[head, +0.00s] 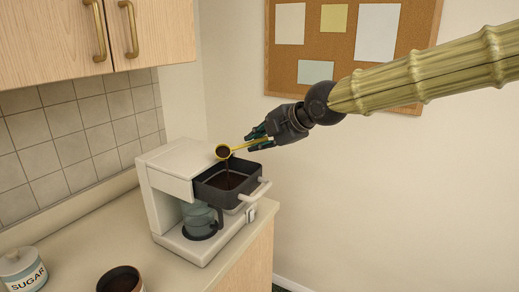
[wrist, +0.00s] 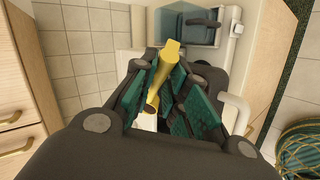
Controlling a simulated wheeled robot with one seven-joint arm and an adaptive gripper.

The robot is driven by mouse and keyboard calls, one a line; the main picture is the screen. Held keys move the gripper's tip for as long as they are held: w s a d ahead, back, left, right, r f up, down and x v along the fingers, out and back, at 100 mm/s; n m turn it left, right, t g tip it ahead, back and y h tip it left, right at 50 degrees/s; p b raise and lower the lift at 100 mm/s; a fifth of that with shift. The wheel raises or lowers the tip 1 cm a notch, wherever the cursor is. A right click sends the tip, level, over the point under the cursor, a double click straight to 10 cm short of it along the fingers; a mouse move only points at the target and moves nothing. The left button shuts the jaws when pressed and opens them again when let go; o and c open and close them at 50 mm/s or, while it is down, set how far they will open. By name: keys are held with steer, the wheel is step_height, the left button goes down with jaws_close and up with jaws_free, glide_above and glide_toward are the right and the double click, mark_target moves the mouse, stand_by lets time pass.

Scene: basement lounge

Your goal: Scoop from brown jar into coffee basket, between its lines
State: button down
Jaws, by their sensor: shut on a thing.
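My gripper (head: 262,139) is shut on the handle of a yellow scoop (head: 223,152), above the coffee machine. The scoop's bowl looks tilted, and a thin brown stream falls from it into the black coffee basket (head: 238,199). The basket is pulled out of the white coffee machine (head: 165,188) and has dark brown grounds in it. I cannot make out its lines. The brown jar (head: 121,272) stands open on the counter at the bottom edge, cut off by the frame, dark inside. In the wrist view, my gripper's green pads (wrist: 168,95) hold the yellow handle (wrist: 163,75); the scoop's bowl is not clear there.
A glass carafe (head: 200,218) sits under the basket. A white sugar canister (head: 22,268) stands on the counter at the lower left. Wooden cupboards (head: 75,35) hang above. The counter (head: 90,245) is bare between jar and machine. A woven basket (wrist: 300,148) shows at right in the wrist view.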

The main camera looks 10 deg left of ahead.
steer(key=shift+s+d+f+n+t+y+b, duration=0.15)
steer(key=shift+n+t+y+b, duration=0.35)
steer(key=shift+b, duration=1.65)
steer(key=shift+w+f+n+t+y+b, duration=0.1)
steer(key=shift+f+n+t+y+b, duration=0.3)
steer(key=shift+b, duration=1.8)
steer(key=shift+s+d+r+n+t+y+b, duration=0.1)
steer(key=shift+n+t+y+b, duration=0.4)
steer(key=shift+b, duration=1.65)
steer(key=y+b, duration=0.1)
steer(key=b, duration=0.3)
steer(key=n+y+b, duration=0.1)
steer(key=b, duration=0.3)
steer(key=n+t+y+b, duration=0.1)
steer(key=y+b, duration=0.1)
steer(key=b, duration=0.3)
steer(key=shift+s+f, duration=0.1)
steer(key=shift+f, duration=0.2)
steer(key=n+y+b, duration=0.1)
steer(key=b, duration=0.2)
steer(key=n+y+b, duration=0.1)
steer(key=b, duration=0.3)
steer(key=n+y+b, duration=0.2)
steer(key=b, duration=0.2)
steer(key=shift+s+d+f+g, duration=0.15)
steer(key=shift+f+g, duration=0.1)
steer(key=shift+g, duration=0.05)
steer(key=n+y+b, duration=0.1)
steer(key=b, duration=0.1)
steer(key=shift+b, duration=0.3)
